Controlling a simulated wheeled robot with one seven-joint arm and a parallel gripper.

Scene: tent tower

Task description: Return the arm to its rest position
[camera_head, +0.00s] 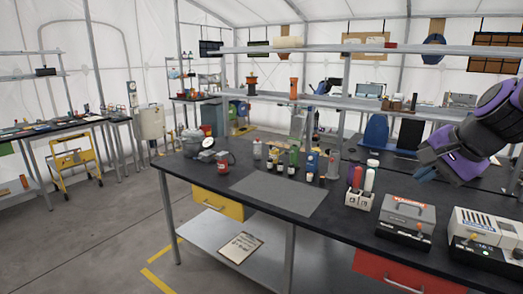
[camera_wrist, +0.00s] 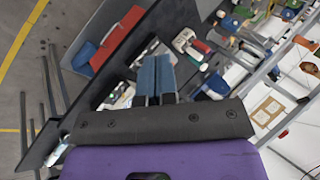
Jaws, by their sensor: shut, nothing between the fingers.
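My gripper (camera_head: 426,172) is at the right of the head view, at the end of my purple and black arm, raised above the right part of the black workbench (camera_head: 340,225). In the wrist view its two blue fingers (camera_wrist: 155,76) lie side by side with no object between them. The gripper is shut and empty, and apart from the things on the bench. Part of my arm is cut off by the right edge of the head view.
Below my gripper stand a grey case-like device (camera_head: 405,218), a white device (camera_head: 487,235) and a holder (camera_head: 358,200) with red and white bottles. Small bottles (camera_head: 290,160) stand behind a bare grey mat (camera_head: 282,192). A long shelf (camera_head: 365,105) runs behind the bench.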

